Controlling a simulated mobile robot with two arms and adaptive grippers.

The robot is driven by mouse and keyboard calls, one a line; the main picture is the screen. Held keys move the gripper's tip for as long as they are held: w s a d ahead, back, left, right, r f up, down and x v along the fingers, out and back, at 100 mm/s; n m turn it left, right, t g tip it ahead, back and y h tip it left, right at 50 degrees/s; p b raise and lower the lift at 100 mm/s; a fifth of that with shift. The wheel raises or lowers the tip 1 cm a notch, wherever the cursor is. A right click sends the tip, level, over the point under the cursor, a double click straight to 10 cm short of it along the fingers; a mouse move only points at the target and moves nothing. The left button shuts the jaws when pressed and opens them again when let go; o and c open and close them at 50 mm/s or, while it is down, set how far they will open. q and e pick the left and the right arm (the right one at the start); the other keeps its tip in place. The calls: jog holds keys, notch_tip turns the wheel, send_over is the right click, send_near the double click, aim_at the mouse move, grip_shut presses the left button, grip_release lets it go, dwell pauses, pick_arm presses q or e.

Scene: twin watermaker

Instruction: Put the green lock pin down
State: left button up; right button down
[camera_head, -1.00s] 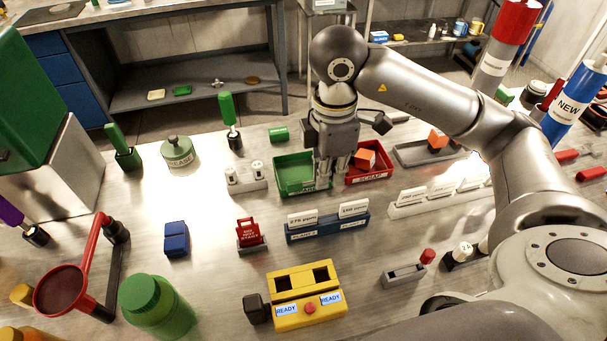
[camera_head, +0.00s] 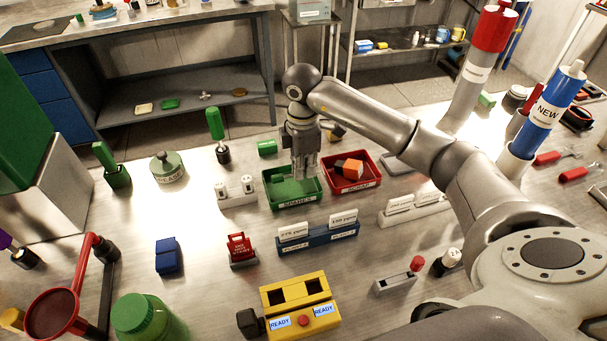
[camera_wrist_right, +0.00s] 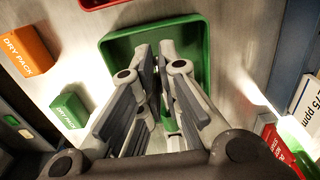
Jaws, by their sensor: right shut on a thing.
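My right gripper (camera_head: 305,174) points down over the green tray labelled SPARES (camera_head: 312,199), with its fingertips at or inside the tray's outline. In the right wrist view the gripper (camera_wrist_right: 157,60) has its fingers close together in front of the tray's floor, and the tray's rim (camera_wrist_right: 150,30) surrounds the tips. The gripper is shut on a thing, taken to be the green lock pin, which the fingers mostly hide. Green on green makes the pin hard to tell from the tray, and I cannot tell whether it touches the tray floor. My left gripper is not in view.
The red SCRAP tray (camera_head: 367,182) with an orange block (camera_head: 348,168) stands right beside the green tray. A green dry pack (camera_head: 267,148) lies behind it. A blue holder with ppm cards (camera_head: 318,238) stands in front, a white-topped rack (camera_head: 236,196) to the left.

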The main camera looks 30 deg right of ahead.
aim_at(304, 185)
notch_tip(304, 185, down, 3)
jog(key=shift+w+p, duration=0.15)
jog(key=shift+p, duration=0.45)
jog(key=shift+d+f, duration=0.1)
jog(key=shift+f, duration=0.15)
jog(key=shift+f, duration=0.2)
jog(key=c, duration=1.6)
grip_release()
jog(key=shift+c, duration=0.2)
jog(key=shift+r, duration=0.1)
jog(key=shift+r, duration=0.3)
notch_tip(304, 185, up, 12)
jog(key=b, duration=0.2)
jog(key=shift+f, duration=0.15)
